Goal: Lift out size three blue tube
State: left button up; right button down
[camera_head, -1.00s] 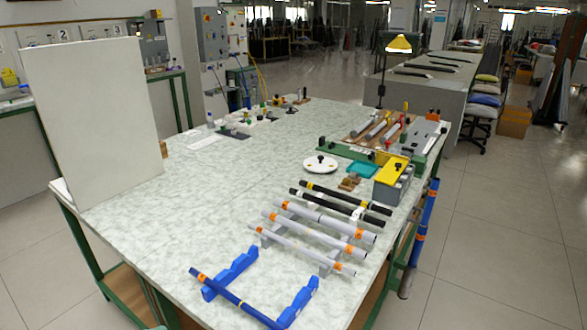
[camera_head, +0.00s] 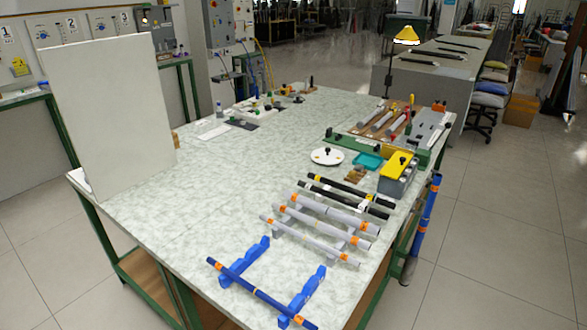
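A long blue tube (camera_head: 250,288) with orange bands near its ends lies across two notched blue supports, the left one (camera_head: 245,261) and the right one (camera_head: 304,296), at the front of the table. More blue tubing (camera_head: 428,213) with orange bands stands upright at the table's right side; I cannot tell whether it is one tube or several. Size marks on the blue tubes are too small to read. Neither of my grippers is in view.
Grey tubes (camera_head: 322,226) with orange bands and black rods (camera_head: 345,197) lie on supports behind the blue tube. A yellow-topped grey box (camera_head: 398,174) and a white disc (camera_head: 327,156) stand farther back. A white panel (camera_head: 115,115) stands at left. The table (camera_head: 205,195) is clear at middle left.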

aim_at(438, 177)
jog(key=l, duration=0.65)
jog(key=k+l, duration=0.15)
jog(key=l, duration=1.15)
jog(key=k, duration=0.05)
